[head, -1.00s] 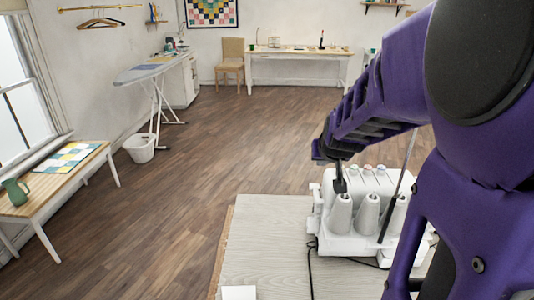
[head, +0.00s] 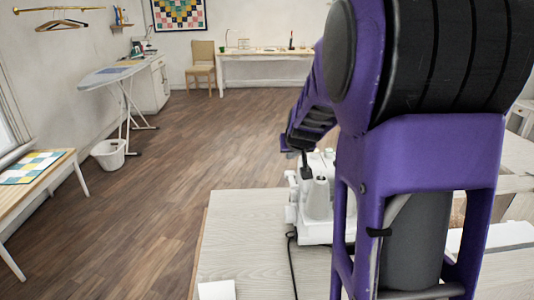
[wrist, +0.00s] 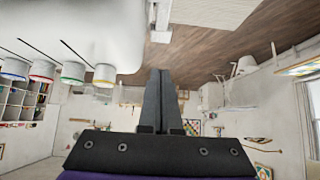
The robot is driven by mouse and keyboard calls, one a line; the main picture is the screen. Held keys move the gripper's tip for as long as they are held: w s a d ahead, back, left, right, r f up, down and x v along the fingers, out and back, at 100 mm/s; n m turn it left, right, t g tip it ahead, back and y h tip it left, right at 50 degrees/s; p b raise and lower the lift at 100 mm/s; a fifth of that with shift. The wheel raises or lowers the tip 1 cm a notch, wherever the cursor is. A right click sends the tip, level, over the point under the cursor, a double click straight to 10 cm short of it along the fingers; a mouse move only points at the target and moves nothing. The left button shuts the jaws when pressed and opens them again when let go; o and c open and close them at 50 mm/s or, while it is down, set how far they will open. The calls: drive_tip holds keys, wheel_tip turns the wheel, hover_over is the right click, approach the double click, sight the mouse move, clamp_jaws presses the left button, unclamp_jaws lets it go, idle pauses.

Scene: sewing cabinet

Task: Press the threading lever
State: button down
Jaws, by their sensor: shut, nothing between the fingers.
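A white sewing machine (head: 320,231) with cone-shaped posts on top stands on the pale wooden table, partly hidden behind my arm. In the wrist view its smooth white body (wrist: 75,25) fills the upper left, with several colour-ringed dials along it. A small white part (wrist: 160,22) juts out beside the body, just beyond my fingertips in the picture. I cannot tell whether it is the threading lever. My gripper (wrist: 160,72) is shut and empty, its dark fingers pressed together. In the head view the gripper (head: 305,170) points down at the machine's left end; contact cannot be told.
The pale table (head: 240,230) is clear left of the machine, except for a black cord (head: 291,255) and a white sheet (head: 216,290). A bench (head: 40,190), an ironing board (head: 112,74) and a basket (head: 108,153) stand farther off, with open floor between.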

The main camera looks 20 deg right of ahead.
sight(290, 176)
drive_tip(key=f+b, duration=0.1)
drive_tip(key=f, duration=0.2)
drive_tip(key=shift+w+d+f+b, duration=0.1)
drive_tip(key=shift+w+d+b, duration=0.05)
drive_tip(key=shift+w+b, duration=0.25)
drive_tip(key=shift+f+b, duration=0.5)
drive_tip(key=shift+f, duration=0.25)
drive_tip(key=shift+r+p, duration=0.1)
drive_tip(key=shift+p, duration=0.45)
